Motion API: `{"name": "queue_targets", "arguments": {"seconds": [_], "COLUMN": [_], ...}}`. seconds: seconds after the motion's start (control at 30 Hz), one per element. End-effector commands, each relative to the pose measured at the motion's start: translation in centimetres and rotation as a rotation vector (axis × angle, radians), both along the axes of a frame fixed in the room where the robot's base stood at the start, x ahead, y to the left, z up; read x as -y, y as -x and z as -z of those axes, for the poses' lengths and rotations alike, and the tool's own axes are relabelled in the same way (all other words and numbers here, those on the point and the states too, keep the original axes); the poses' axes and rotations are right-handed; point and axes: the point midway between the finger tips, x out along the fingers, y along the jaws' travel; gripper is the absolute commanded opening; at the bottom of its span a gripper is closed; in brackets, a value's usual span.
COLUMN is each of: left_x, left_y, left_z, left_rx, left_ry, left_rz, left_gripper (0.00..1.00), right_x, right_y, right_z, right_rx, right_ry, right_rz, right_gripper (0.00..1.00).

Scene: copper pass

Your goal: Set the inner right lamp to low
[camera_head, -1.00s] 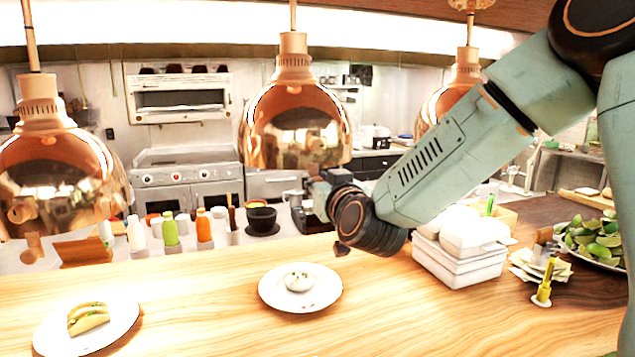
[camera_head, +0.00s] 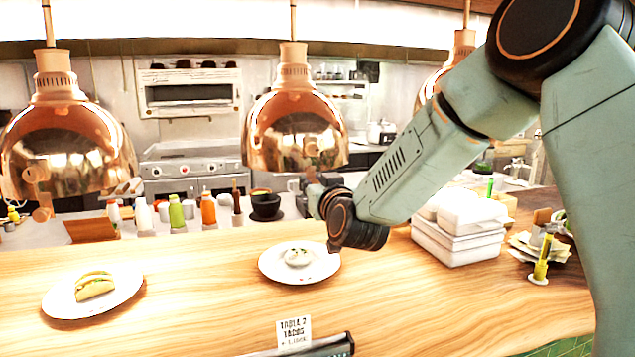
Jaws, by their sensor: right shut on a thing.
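Three copper lamps hang over the counter: a left lamp (camera_head: 68,140), a middle lamp (camera_head: 293,125) and a right lamp (camera_head: 458,55), which is partly hidden behind my right arm. My right gripper (camera_head: 314,186) is at the lower right rim of the middle lamp. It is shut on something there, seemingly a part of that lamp. The fingertips are small and dark, and what lies between them is hidden. I cannot read the lamp's setting. My left gripper is not in view.
On the wooden counter (camera_head: 200,325) stand a plate with tacos (camera_head: 112,300), a plate with a small bowl (camera_head: 275,273), stacked white boxes (camera_head: 458,240) and a yellow item (camera_head: 541,262). A ticket (camera_head: 294,333) stands at the front. Bottles line the back.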

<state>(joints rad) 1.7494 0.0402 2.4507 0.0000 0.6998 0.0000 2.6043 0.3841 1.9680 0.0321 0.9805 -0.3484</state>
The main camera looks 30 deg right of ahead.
Motion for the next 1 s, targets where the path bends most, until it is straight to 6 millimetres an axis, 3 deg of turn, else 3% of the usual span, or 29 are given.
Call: {"name": "queue_targets", "arguments": {"seconds": [0.03,0.1,0.53,0.57,0.6,0.8,1.0], "left_x": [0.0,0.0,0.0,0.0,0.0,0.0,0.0], "left_y": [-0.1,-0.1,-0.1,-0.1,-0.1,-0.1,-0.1], "left_z": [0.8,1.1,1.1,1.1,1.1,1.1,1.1], "left_rx": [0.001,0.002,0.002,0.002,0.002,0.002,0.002], "left_ry": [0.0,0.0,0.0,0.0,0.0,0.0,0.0], "left_rz": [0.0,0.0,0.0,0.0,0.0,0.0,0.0], "left_gripper": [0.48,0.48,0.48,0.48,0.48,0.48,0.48], "right_x": [0.1,0.1,0.0,0.0,0.0,0.0,0.0], "right_y": [0.1,0.0,-0.1,0.0,0.0,0.0,0.1], "right_z": [1.4,1.9,2.5,2.5,2.5,2.1,1.9], "right_rx": [-0.01,-0.01,-0.019,-0.019,-0.018,-0.01,-0.006], "right_ry": [-0.006,-0.006,-0.008,-0.008,-0.007,-0.005,-0.005], "right_rz": [0.003,0.003,0.001,0.001,0.001,0.002,0.002], "right_gripper": [0.0,0.0,0.0,0.26,0.29,0.46,0.47]}}
